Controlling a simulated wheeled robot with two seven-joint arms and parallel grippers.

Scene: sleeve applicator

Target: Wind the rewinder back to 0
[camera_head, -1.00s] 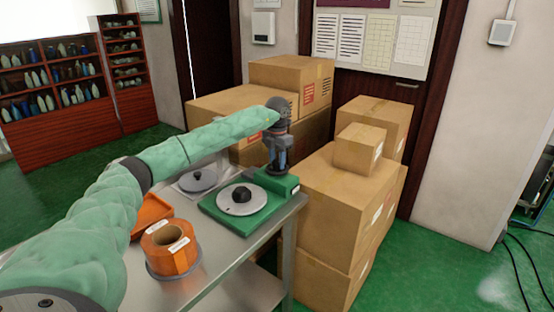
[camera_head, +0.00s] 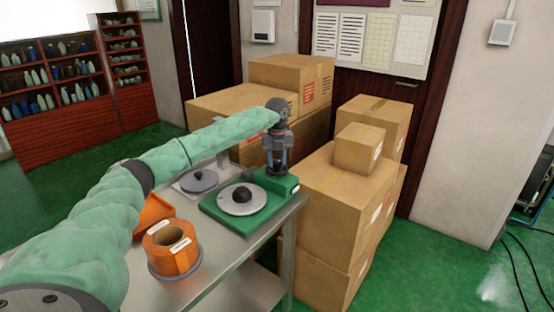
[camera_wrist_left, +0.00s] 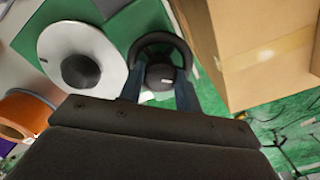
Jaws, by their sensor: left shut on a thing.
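The rewinder is a green base (camera_head: 212,208) on the metal table, with a pale disc (camera_head: 238,207) and a dark central knob (camera_head: 242,194). A green housing (camera_head: 288,184) stands at its right end. My left gripper (camera_head: 276,168) points down over this housing. In the left wrist view, the gripper (camera_wrist_left: 158,88) is shut on a dark handwheel (camera_wrist_left: 158,42), its fingers reaching the wheel's hub. The disc (camera_wrist_left: 110,58) lies left of it there. Any number on the rewinder cannot be read. My right gripper is not in view.
An orange roll (camera_head: 168,256) stands at the table's front, with an orange tray (camera_head: 146,212) behind it. A grey disc on a pale plate (camera_head: 198,178) sits left of the rewinder. Cardboard boxes (camera_head: 325,225) stand close to the right and behind.

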